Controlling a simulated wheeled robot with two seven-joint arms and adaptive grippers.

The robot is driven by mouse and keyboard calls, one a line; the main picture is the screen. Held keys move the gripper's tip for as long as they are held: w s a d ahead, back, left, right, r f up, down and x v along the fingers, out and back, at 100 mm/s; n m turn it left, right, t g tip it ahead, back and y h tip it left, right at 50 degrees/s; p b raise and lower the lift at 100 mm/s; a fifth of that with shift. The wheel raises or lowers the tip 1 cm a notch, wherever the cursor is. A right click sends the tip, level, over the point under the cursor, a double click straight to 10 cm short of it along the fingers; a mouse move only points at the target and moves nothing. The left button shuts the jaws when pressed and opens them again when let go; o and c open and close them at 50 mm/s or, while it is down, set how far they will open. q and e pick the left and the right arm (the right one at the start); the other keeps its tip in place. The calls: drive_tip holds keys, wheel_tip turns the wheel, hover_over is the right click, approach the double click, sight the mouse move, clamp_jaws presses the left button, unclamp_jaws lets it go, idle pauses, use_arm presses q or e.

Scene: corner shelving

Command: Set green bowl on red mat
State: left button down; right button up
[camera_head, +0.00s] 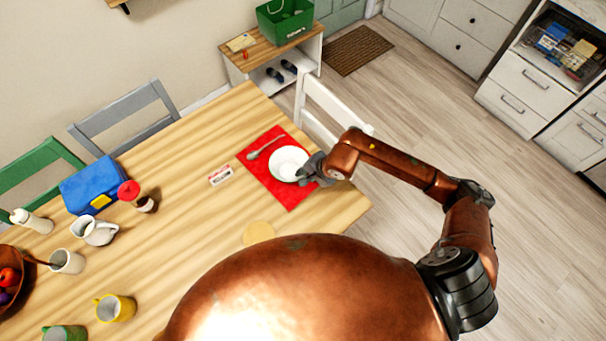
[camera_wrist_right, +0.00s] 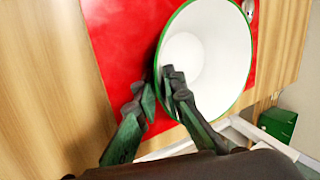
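The green bowl (camera_head: 287,161) has a white inside and a green rim, clear in the right wrist view (camera_wrist_right: 222,50). It stands over the red mat (camera_head: 290,196), which also shows in the right wrist view (camera_wrist_right: 105,45); whether its base touches the mat is hidden. My right gripper (camera_head: 309,171) is at the bowl's near right edge. In the right wrist view its fingers (camera_wrist_right: 159,88) straddle the rim, one inside and one outside, close together on the wall. My left gripper is not in view.
A spoon (camera_head: 264,149) lies on the mat beside the bowl. A small box (camera_head: 220,175) and a round tan coaster (camera_head: 258,233) lie nearby on the wooden table (camera_head: 190,210). A white chair (camera_head: 333,107) stands at the table edge. Mugs, a jug and a blue box (camera_head: 92,186) are at left.

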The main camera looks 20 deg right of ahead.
drive_tip(key=shift+s+d+r, duration=0.1)
drive_tip(key=shift+r, duration=0.45)
drive_tip(key=p+v, duration=0.1)
drive_tip(key=v, duration=1)
drive_tip(key=shift+s, duration=0.15)
idle(1.0)
